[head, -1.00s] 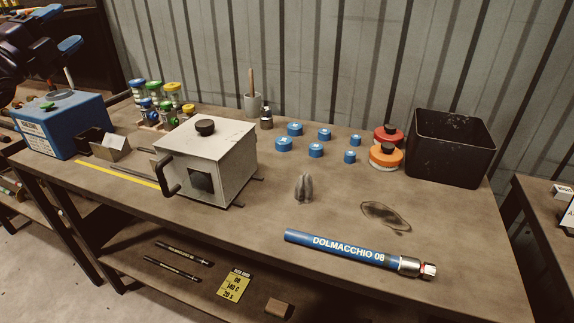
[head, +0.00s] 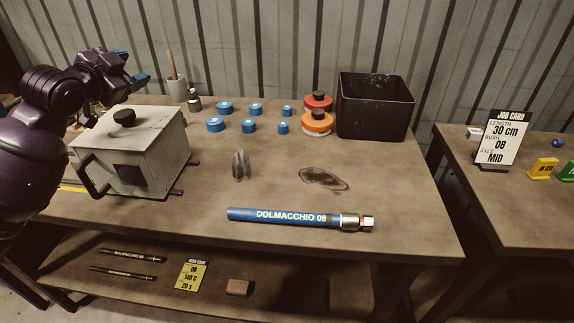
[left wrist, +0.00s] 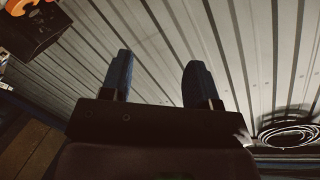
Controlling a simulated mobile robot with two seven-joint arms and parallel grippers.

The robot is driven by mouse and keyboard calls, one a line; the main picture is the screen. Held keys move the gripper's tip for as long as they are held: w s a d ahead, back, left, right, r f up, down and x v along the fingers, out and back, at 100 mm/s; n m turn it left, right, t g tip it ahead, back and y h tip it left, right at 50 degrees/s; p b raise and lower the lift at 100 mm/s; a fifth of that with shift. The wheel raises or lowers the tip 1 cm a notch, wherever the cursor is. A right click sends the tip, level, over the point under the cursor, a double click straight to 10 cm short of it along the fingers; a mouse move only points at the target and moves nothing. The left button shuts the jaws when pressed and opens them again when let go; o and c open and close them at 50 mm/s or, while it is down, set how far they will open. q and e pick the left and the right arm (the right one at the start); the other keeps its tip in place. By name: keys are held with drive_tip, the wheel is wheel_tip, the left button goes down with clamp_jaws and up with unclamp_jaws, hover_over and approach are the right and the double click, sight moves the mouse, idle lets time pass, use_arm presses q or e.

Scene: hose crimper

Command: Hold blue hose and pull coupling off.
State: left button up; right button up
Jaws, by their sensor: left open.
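The blue hose (head: 275,215), printed DOLMACCHIO 08, lies flat near the front edge of the table. The metal coupling (head: 357,222), silver with a red-marked end, sits on the hose's right end. My left gripper (head: 142,67) is above the grey box at the left, well away from the hose. In the left wrist view its two blue fingers (left wrist: 160,80) are apart with nothing between them. My right gripper is not in view.
A grey box with a handle (head: 155,150) stands left of the hose. Several blue rings (head: 249,126), red and orange discs (head: 317,123) and a black bin (head: 376,105) stand behind. A grey pointed piece (head: 240,165) is nearer. The tabletop around the hose is clear.

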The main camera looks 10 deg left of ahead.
use_arm(q)
drive_tip(key=w+d+g+h, duration=0.2)
drive_tip(key=d, duration=1.1)
drive_tip(key=m+g+y, duration=0.5)
drive_tip(key=m+g, duration=0.3)
drive_tip(key=g, duration=0.6)
hover_over(312, 215)
wheel_tip(312, 215, down, 12)
wheel_tip(312, 215, down, 12)
drive_tip(key=shift+r, duration=0.1)
drive_tip(key=shift+c, duration=0.3)
clamp_jaws()
